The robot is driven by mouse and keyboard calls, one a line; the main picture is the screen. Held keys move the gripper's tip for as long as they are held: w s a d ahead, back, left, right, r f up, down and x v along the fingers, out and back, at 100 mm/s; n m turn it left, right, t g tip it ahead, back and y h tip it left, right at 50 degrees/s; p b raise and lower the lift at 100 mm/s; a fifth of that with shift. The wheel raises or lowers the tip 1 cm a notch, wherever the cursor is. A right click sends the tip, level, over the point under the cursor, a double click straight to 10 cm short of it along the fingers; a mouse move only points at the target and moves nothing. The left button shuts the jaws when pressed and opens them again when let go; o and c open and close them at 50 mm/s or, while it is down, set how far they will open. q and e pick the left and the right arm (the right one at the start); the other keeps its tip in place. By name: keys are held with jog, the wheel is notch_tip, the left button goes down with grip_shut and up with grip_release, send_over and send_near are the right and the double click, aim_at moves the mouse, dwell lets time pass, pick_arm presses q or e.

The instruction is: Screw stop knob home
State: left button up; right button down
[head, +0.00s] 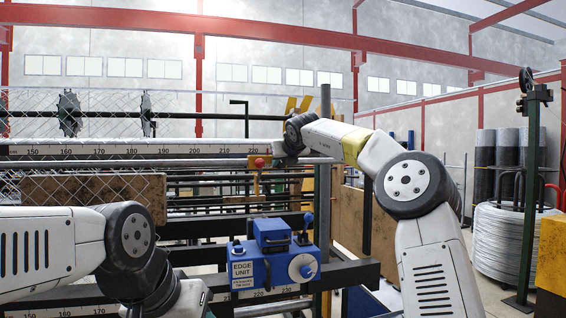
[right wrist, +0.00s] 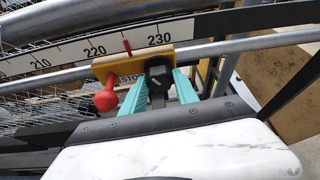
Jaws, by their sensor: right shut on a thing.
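The stop (right wrist: 128,66) is a yellow-orange block marked "STOP" on a grey rail (right wrist: 225,46). It also shows in the head view (head: 266,180). A red ball-ended knob (right wrist: 106,99) sticks out at its left. A black knob (right wrist: 158,78) sits at its right end. My right gripper (right wrist: 159,88) has its teal fingers on both sides of the black knob and is shut on it. In the head view the right arm reaches in from the right and its fingers are hidden. My left gripper is out of the frame; only its arm shows at lower left.
A scale (right wrist: 70,57) runs behind the rail; a red mark stands between 220 and 230. A blue edge unit (head: 272,262) with a pale dial sits below the stop. Chain-link mesh (head: 100,108) and a brown board (head: 98,190) lie left. A wire coil (head: 503,250) stands far right.

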jog(key=shift+f, duration=0.15)
jog(key=c, duration=0.9)
grip_release()
jog(key=shift+c, duration=0.2)
jog(key=v, duration=0.7)
jog(key=shift+s+r, duration=0.25)
jog(key=shift+s, duration=0.1)
jog(key=shift+d, duration=0.1)
